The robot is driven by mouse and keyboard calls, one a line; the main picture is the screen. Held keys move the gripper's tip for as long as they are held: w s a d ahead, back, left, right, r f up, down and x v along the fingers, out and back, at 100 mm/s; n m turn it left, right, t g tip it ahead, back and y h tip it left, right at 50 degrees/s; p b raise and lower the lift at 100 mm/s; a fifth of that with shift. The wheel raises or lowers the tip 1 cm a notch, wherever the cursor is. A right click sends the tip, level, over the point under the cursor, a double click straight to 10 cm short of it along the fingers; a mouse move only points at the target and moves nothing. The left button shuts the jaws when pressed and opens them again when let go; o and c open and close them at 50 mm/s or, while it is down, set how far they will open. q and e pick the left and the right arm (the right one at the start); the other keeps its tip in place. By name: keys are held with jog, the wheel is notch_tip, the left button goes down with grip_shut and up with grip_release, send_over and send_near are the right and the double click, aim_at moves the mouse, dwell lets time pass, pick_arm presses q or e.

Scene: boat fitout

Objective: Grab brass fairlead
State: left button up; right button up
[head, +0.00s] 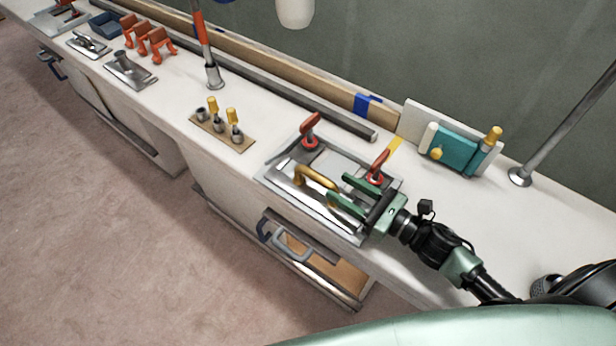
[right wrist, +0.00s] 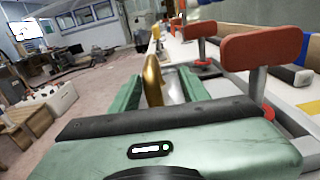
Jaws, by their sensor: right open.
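The brass fairlead (head: 315,176) is a gold, arched piece standing on a grey metal plate (head: 283,192) on the white bench. My right gripper (head: 338,187) comes in from the right with its green fingers apart, its tips at the right end of the fairlead. In the right wrist view the fairlead (right wrist: 153,80) rises upright between the two open fingers (right wrist: 158,92). I cannot tell whether either finger touches it. My left gripper is in neither view.
Two red-handled clamps (head: 310,128) (head: 378,165) stand at the plate's back corners, close to my right gripper. A wooden board with yellow-topped pegs (head: 222,127) lies to the left. A teal block (head: 452,148) leans at the back right. A grey drawer handle (head: 293,246) projects below the bench edge.

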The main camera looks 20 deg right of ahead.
aim_at(332, 182)
jog(key=shift+a+f+n, duration=0.1)
jog(key=shift+n, duration=0.2)
jog(key=shift+w+a+r+p, duration=0.3)
jog(key=shift+w+a, duration=0.2)
jog(key=shift+a, duration=0.1)
jog(key=shift+w+a+r+p, duration=0.2)
jog(key=shift+w+a+p, duration=0.1)
jog(key=shift+w+a, duration=0.25)
jog(key=p+x, duration=0.1)
jog(key=x, duration=0.3)
jog(key=shift+s+a, duration=0.2)
jog(key=shift+a, duration=0.05)
grip_shut()
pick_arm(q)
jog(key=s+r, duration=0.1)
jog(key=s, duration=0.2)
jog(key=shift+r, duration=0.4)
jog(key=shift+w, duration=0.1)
pick_arm(e)
jog(key=shift+r, duration=0.1)
